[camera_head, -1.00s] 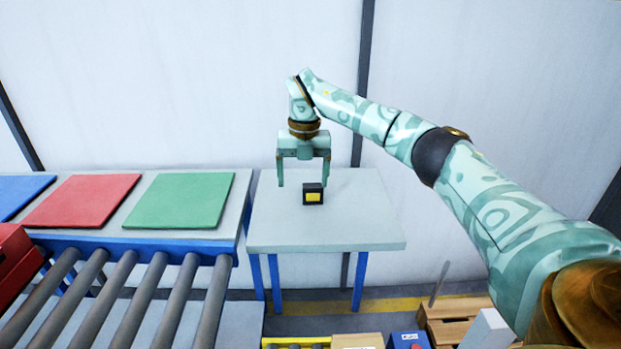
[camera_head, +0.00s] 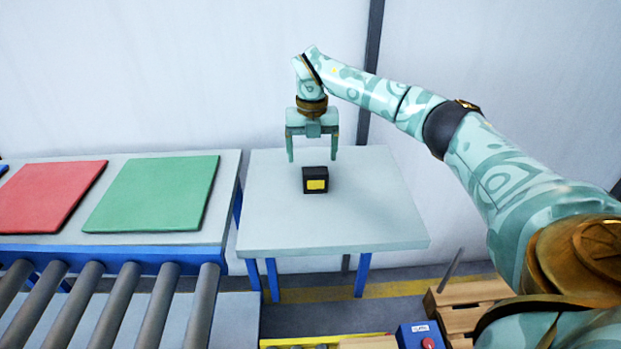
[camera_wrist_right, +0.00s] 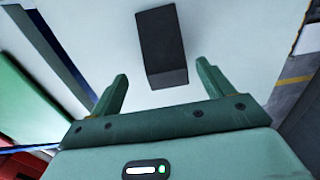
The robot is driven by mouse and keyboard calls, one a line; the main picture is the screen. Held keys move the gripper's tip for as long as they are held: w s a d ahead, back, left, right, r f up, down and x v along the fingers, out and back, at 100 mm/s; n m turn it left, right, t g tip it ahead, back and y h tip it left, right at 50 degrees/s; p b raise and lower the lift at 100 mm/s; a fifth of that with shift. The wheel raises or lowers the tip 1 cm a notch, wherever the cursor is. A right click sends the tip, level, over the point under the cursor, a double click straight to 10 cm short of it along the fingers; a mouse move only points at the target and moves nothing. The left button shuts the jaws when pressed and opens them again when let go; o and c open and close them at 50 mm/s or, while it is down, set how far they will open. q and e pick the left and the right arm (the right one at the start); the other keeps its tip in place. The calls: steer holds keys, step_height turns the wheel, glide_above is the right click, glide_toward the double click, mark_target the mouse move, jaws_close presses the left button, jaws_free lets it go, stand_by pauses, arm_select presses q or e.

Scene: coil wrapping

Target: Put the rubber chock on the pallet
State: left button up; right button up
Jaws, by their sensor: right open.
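The rubber chock appears to be the black block with a yellow face (camera_head: 316,180) on the grey table (camera_head: 345,225). In the right wrist view the black block (camera_wrist_right: 162,45) lies just beyond the fingertips, roughly between their lines. My right gripper (camera_head: 312,158) is open and empty, its fingers pointing down, just above or behind the block. Its open fingers also show in the wrist view (camera_wrist_right: 162,78). A wooden slatted piece (camera_head: 470,300), possibly the pallet, is on the floor at the lower right, partly hidden by my arm. My left gripper is not in view.
A roller conveyor (camera_head: 120,305) is at the lower left. Behind it a bench carries a green mat (camera_head: 155,193) and a red mat (camera_head: 45,195). A blue box with a red button (camera_head: 418,337) is at the bottom. The table around the block is clear.

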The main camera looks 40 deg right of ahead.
mark_target(315, 173)
steer(key=shift+f, duration=0.85)
steer(key=f+b, duration=0.2)
steer(key=f, duration=0.1)
steer(key=f+b, duration=0.1)
steer(key=f, duration=0.1)
steer(key=shift+s+d+f+b, duration=0.15)
steer(key=shift+d+f+b, duration=0.1)
steer(key=shift+b, duration=0.1)
steer(key=shift+s+r, duration=0.1)
steer(key=shift+r, duration=0.2)
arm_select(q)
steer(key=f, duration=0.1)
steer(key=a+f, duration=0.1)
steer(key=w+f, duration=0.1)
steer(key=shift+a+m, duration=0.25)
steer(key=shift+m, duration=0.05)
arm_select(e)
steer(key=c, duration=1.3)
